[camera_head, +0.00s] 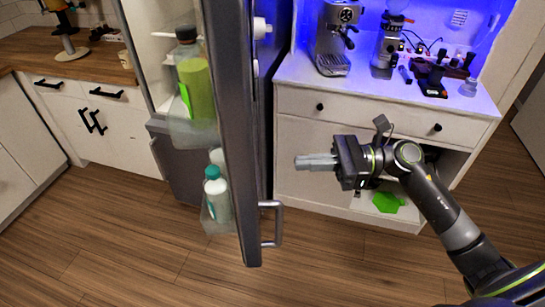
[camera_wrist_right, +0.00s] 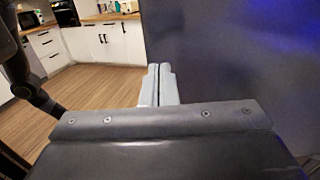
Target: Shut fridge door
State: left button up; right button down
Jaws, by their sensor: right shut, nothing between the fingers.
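The fridge door (camera_head: 238,130) stands open in the head view, its edge towards me and its grey outer face on the right. Its handle (camera_head: 279,224) is low on the right side. The door's inner shelves hold a green bottle (camera_head: 195,82) and a white bottle with a teal cap (camera_head: 216,195). My right gripper (camera_head: 303,162) is shut and empty, to the right of the door, fingers pointing left, apparently apart from it. In the right wrist view the closed fingers (camera_wrist_right: 158,84) show beside a large dark surface (camera_wrist_right: 230,60), likely the door. My left gripper is not in view.
A white cabinet (camera_head: 300,150) with an espresso machine (camera_head: 335,38) and grinder (camera_head: 387,45) stands behind my right gripper. A green item (camera_head: 388,202) lies on its lower shelf. White kitchen drawers (camera_head: 95,115) are at left. The wooden floor (camera_head: 330,265) in front is clear.

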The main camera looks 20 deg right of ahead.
jog(key=p+x, duration=0.3)
jog(key=x, duration=0.4)
jog(key=shift+p, duration=0.3)
jog(key=shift+a, duration=0.2)
